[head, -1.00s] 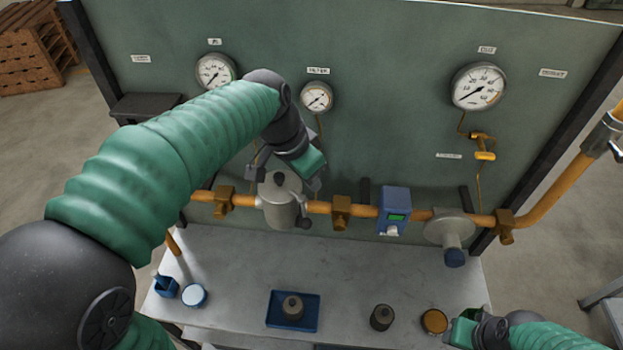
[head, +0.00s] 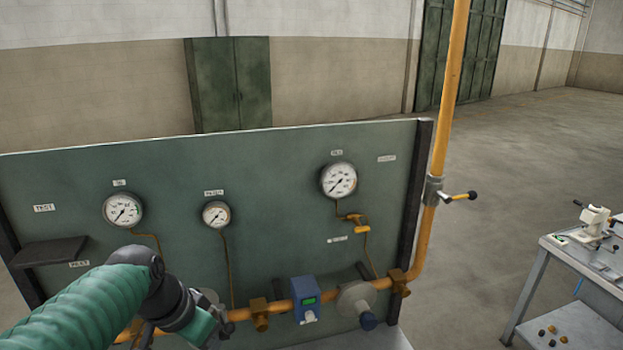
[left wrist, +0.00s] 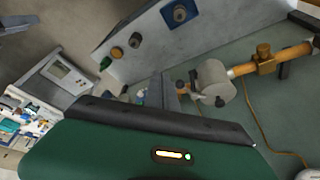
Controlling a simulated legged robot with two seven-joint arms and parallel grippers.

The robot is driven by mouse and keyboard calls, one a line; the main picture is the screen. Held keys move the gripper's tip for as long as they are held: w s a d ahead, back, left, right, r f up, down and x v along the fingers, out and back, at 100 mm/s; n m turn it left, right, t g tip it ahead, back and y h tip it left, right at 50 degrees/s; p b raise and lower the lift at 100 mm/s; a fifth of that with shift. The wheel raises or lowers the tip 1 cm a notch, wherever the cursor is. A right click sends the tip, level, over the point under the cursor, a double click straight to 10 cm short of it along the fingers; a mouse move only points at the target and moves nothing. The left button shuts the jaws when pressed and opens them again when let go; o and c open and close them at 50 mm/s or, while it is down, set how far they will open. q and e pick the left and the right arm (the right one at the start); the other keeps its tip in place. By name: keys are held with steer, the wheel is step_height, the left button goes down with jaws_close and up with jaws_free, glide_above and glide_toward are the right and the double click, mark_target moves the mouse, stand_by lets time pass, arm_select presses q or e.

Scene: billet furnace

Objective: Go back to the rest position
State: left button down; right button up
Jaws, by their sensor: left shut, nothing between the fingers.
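My left gripper (head: 203,328) is low in the head view, in front of the gauge panel (head: 280,200), with the green sleeved arm coming in from the lower left. It is shut, with nothing seen held in it. It partly covers the grey filter housing (head: 212,297) on the orange pipe. In the left wrist view, the green gripper body fills the bottom, and the grey housing (left wrist: 212,82) shows beyond it on the pipe. I cannot tell the gap between gripper and housing.
The panel carries several gauges, a small dark shelf (head: 48,252) and a blue device (head: 304,299) on the pipe. An upright orange pipe (head: 450,90) rises at the panel's right end. A side table (head: 590,265) stands at right, with open floor between.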

arm_select(q)
steer(key=s+f+n+y+b, duration=0.1)
steer(key=s+f+b, duration=0.4)
steer(key=f, duration=1)
steer(key=s+f+n+y+b, duration=0.1)
steer(key=s+f+n+b, duration=0.3)
steer(key=f, duration=1)
steer(key=s+b, duration=0.1)
steer(key=s, duration=0.2)
steer(key=shift+s+a+f+n+g, duration=0.3)
steer(key=shift+f+g, duration=0.05)
steer(key=shift+g, duration=0.05)
steer(key=shift+a, duration=0.1)
